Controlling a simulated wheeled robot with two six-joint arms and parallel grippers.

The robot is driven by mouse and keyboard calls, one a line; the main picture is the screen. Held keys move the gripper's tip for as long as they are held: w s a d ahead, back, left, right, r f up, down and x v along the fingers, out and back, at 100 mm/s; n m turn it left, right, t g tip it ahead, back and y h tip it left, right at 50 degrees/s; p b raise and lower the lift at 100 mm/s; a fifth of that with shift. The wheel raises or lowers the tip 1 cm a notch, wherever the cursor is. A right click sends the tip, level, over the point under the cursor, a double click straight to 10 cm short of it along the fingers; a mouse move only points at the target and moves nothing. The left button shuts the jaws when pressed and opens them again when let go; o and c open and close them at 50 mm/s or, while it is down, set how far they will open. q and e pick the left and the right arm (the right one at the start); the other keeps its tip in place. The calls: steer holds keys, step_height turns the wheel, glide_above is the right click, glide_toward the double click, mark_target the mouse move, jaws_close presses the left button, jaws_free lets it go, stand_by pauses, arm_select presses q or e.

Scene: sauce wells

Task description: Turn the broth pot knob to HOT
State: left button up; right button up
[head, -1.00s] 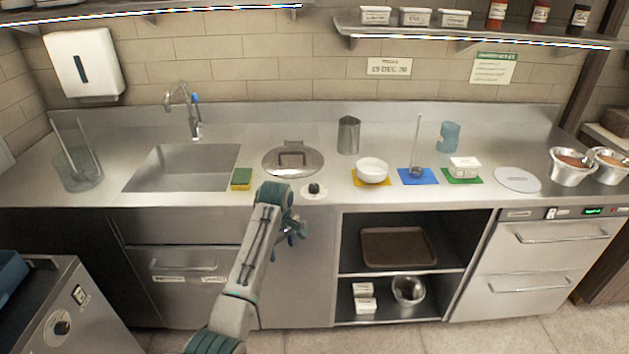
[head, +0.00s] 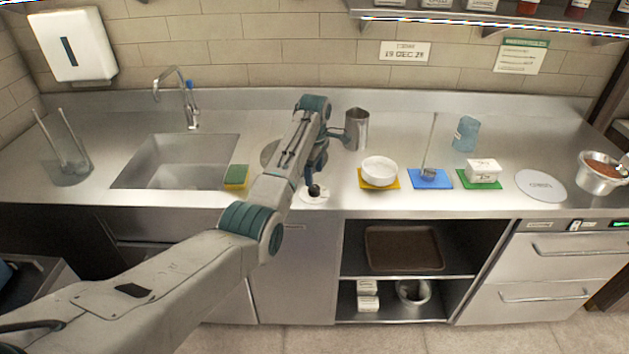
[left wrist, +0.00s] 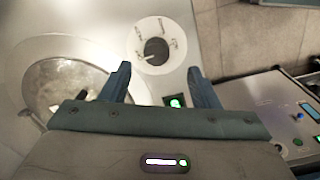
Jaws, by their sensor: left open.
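The broth pot knob (head: 314,190) is a black knob on a round white dial at the counter's front edge. In the left wrist view the knob (left wrist: 156,48) sits on its white dial, with marks too small to read. My left gripper (head: 314,178) is over the dial, seen from the side. In the left wrist view the gripper (left wrist: 160,76) is open, its two blue fingers apart with nothing between them. The knob lies just beyond the fingertips. The round pot lid (head: 268,153) is behind my arm, mostly hidden. My right gripper is not in view.
A metal pitcher (head: 357,130) stands right of my left wrist, close to it. A white bowl (head: 379,170) on a yellow mat is to the right. A sponge (head: 236,176) lies by the sink (head: 180,160). A small green light (left wrist: 174,101) shows near the dial.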

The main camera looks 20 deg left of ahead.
mark_target(314, 188)
arm_select(q)
steer(key=f, duration=0.3)
steer(key=w+f, duration=0.1)
steer(key=f, duration=0.1)
steer(key=shift+p, duration=0.3)
steer(key=shift+s+f, duration=0.3)
steer(key=shift+s, duration=0.05)
steer(key=shift+w+f, duration=0.1)
steer(key=shift+w, duration=0.05)
steer(key=c, duration=1)
